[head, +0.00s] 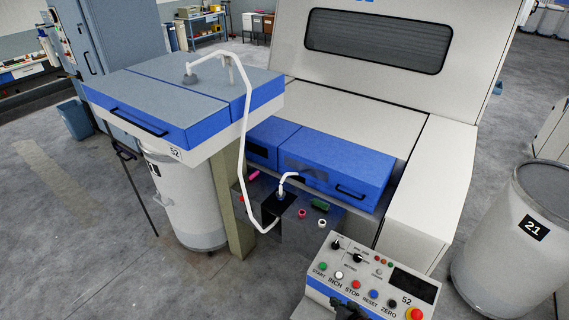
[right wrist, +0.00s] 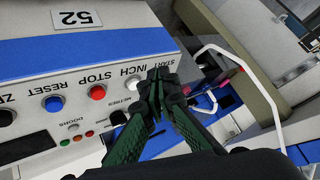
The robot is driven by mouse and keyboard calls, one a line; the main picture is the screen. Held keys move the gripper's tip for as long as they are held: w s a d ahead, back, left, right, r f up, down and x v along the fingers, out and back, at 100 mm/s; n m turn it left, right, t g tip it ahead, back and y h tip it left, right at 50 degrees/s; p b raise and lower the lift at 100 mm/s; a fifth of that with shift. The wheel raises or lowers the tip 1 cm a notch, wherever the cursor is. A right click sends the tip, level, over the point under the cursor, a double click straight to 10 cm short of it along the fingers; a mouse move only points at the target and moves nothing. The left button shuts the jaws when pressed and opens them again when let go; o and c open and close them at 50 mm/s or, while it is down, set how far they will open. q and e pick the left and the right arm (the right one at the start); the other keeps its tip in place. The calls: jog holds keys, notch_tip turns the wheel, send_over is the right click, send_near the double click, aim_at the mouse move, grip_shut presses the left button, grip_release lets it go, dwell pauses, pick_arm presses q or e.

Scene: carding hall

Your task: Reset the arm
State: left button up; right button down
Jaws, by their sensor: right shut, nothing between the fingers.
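My right gripper (head: 346,309) shows as a dark shape at the bottom edge of the head view, by the near edge of the control panel (head: 320,284). In the right wrist view its dark and green fingers (right wrist: 158,90) are shut and empty, in front of the panel beside the START and INCH labels. The fingers hide the START button there. The white INCH button (right wrist: 134,84), red STOP button (right wrist: 97,92) and blue RESET button (right wrist: 53,103) show clear of the fingers. I cannot tell whether the fingertips touch the panel. My left gripper is out of view.
A bent white tube (head: 245,110) runs from the blue-edged top (head: 205,85) down to the machine front. A white can (head: 195,205) stands under that top. Another can (head: 510,245), marked 21, stands at the right. Grey floor (head: 70,240) is open at the left.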

jog(key=s+d+r+g+h, duration=0.1)
jog(key=s+d+r+g, duration=0.15)
jog(key=s+d, duration=0.45)
jog(key=s+d+r+n+g+h, duration=0.1)
jog(key=s+d+r, duration=0.25)
jog(key=s, duration=0.85)
jog(key=s+d+r+g+h, duration=0.25)
jog(key=s+d, duration=0.25)
jog(key=s, duration=0.4)
notch_tip(320, 180, down, 43)
jog(key=s+a+n+y+b, duration=0.1)
jog(key=s+b, duration=0.2)
jog(key=b, duration=1)
pick_arm(q)
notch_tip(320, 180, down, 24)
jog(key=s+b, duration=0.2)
jog(key=b, duration=0.9)
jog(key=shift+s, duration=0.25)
pick_arm(e)
jog(key=s+f+g, duration=0.1)
jog(key=s+f, duration=0.8)
jog(key=f, duration=0.5)
jog(key=s+f+g, duration=0.1)
jog(key=s+f, duration=0.9)
jog(key=f, duration=0.4)
jog(key=shift+n, duration=0.3)
